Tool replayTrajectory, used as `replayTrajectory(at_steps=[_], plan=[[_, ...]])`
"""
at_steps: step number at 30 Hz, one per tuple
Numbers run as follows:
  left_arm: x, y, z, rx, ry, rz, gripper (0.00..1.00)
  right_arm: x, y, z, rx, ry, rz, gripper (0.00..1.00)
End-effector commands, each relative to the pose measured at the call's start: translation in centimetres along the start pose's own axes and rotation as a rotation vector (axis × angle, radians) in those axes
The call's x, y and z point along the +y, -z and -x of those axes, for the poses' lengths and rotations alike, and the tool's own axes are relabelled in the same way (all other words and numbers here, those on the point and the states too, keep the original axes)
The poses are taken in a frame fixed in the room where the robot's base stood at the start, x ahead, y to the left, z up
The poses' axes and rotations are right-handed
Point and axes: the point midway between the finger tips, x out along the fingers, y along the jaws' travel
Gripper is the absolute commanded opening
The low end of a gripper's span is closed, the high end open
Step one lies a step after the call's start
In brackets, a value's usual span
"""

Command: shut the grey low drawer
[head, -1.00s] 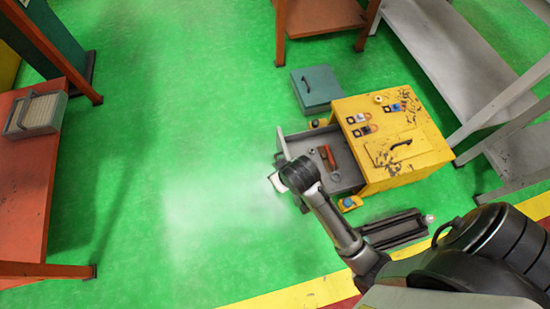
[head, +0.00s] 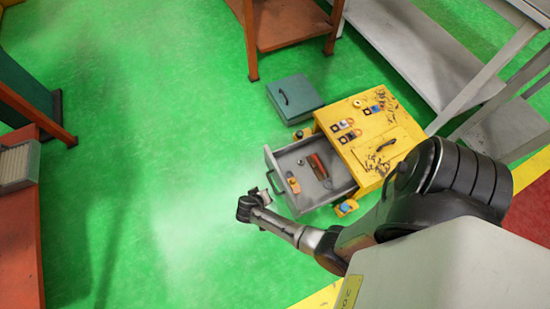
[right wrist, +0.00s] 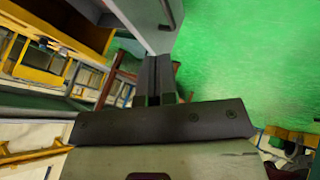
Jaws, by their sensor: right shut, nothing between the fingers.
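The grey low drawer (head: 268,161) stands pulled out from the left side of the yellow cabinet (head: 372,118) in the head view. A red-handled tool and a small orange item lie inside it. My right gripper (head: 272,184) is beside the outer face of the drawer front, near its handle; I cannot tell whether it touches. In the right wrist view the fingers (right wrist: 160,82) are together and empty, close to a grey panel (right wrist: 145,22) that appears to be the drawer. My left gripper is not in view.
A grey shelf unit (head: 410,45) stands at the back right and an orange table (head: 20,225) at the left. The green floor left of the drawer is clear.

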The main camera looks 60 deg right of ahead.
Motion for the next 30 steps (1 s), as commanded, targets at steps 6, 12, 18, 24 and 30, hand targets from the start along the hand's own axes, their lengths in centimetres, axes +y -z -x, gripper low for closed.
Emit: replayTrajectory(at_steps=[6,12,18,24,30], plan=[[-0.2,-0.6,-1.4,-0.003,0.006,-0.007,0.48,-0.1,-0.1,-2.1,0.0,-0.002,-0.034,0.0],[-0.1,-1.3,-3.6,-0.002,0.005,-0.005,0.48,-0.2,-0.2,-6.0,0.0,-0.002,-0.032,0.0],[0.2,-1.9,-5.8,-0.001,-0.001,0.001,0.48,-0.2,-0.2,-9.6,0.0,-0.002,-0.032,0.0],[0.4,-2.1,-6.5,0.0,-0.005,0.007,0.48,1.7,-0.1,-11.1,0.0,-0.002,-0.033,0.0],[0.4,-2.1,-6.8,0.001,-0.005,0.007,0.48,3.1,-0.1,-11.7,-0.001,-0.001,-0.032,0.0]])
